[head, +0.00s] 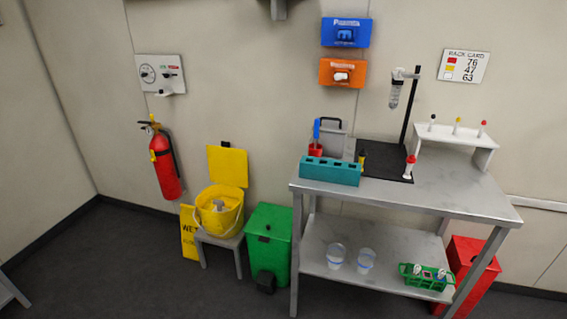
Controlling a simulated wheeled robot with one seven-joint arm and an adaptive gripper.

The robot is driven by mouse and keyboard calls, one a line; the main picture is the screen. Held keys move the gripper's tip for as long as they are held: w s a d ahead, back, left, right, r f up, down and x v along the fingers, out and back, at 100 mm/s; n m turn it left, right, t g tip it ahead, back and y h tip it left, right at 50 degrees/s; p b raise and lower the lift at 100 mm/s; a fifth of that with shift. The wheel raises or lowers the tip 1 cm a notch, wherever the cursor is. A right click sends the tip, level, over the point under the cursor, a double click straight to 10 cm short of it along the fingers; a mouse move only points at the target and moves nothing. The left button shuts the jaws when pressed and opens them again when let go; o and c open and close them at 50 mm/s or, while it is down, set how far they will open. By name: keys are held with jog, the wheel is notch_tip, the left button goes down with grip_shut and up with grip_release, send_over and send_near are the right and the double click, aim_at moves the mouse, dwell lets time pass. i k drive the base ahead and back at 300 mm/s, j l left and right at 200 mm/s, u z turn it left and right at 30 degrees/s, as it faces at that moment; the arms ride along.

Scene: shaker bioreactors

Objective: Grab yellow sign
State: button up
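A yellow sign (189,232) with dark lettering that begins "WE" stands on the floor by the wall, at the left of the picture. Its right part is hidden behind a small grey stool (221,241) and the yellow bucket (233,222) on it. A plain yellow square panel (227,168) with a black piece at its top stands upright behind the bucket; I cannot tell what holds it. My gripper is not in view.
A red fire extinguisher (166,170) hangs above the sign. A green bin (268,242) stands right of the stool, then a metal table (450,195) with lab items and a lower shelf. A red bin (472,264) stands at the right. The floor in front of the sign is clear.

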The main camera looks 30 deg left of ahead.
aim_at(189, 226)
jog(key=u, duration=1.7)
jog(key=i+u, duration=0.1)
jog(key=i, duration=0.5)
jog(key=i+u, duration=0.1)
jog(key=i, duration=0.5)
jog(key=i+u, duration=0.1)
jog(key=i, duration=0.5)
jog(key=i+l+u, duration=0.1)
jog(key=i, duration=0.5)
jog(key=i+l+u, duration=0.1)
jog(key=i, duration=0.45)
jog(key=l, duration=0.1)
